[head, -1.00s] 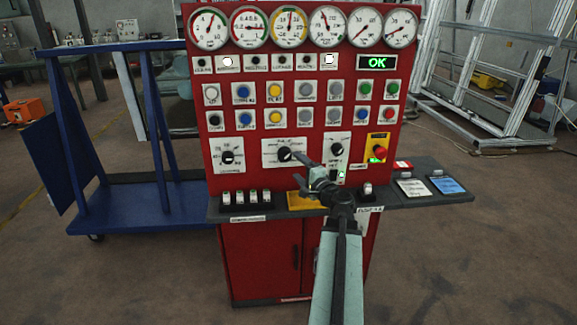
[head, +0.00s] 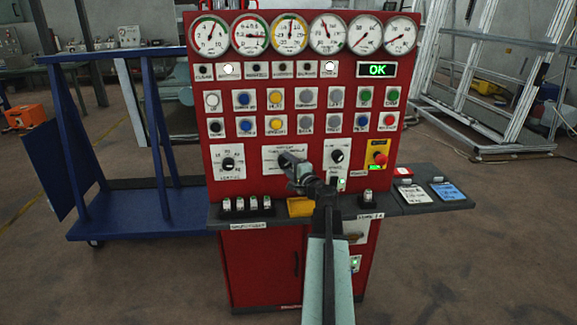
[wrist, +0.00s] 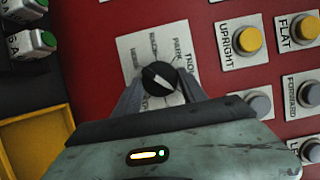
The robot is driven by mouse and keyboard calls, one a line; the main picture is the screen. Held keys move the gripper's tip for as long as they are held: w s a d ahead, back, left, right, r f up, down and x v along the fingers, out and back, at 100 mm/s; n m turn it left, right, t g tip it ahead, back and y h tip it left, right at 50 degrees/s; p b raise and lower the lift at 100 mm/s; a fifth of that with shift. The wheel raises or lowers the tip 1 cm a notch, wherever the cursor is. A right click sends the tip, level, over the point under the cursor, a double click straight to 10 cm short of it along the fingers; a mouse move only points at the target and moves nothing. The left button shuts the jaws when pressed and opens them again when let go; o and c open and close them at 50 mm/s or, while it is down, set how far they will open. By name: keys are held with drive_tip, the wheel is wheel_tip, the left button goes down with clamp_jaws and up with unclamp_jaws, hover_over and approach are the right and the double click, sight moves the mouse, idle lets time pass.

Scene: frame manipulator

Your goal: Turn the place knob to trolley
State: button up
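The place knob is a round black knob (wrist: 160,78) with a pale pointer mark, on a white label plate (wrist: 131,43) on the red panel. In the wrist view "PARK" and part of a word starting "TRO" can be read beside it; the pointer's exact setting is unclear. My gripper (wrist: 163,84) has one finger on each side of the knob, very close to it. I cannot tell whether the fingers press on it. In the head view my gripper (head: 291,172) covers most of the knob, and part of its plate (head: 270,159) shows.
Another black knob (head: 337,157) and a red stop button on yellow (head: 378,159) are close on the right. A third knob (head: 228,164) is to the left. Rows of push buttons sit above. A dark shelf (head: 415,200) with switches and a yellow tray (head: 301,206) juts out below.

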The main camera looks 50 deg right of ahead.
drive_tip(key=c, duration=0.7)
drive_tip(key=shift+r, duration=0.1)
drive_tip(key=shift+r+n+g+p, duration=0.15)
drive_tip(key=shift+n+g+p, duration=0.15)
drive_tip(key=shift+n+p, duration=0.45)
drive_tip(key=shift+r+n+g+p, duration=0.15)
drive_tip(key=shift+n+g+p, duration=0.35)
drive_tip(key=shift+n+p, duration=0.55)
drive_tip(key=n+g+p, duration=0.1)
drive_tip(key=n+p, duration=0.2)
drive_tip(key=shift+a+n+g, duration=0.1)
drive_tip(key=shift+n+g, duration=0.2)
drive_tip(key=shift+g, duration=0.1)
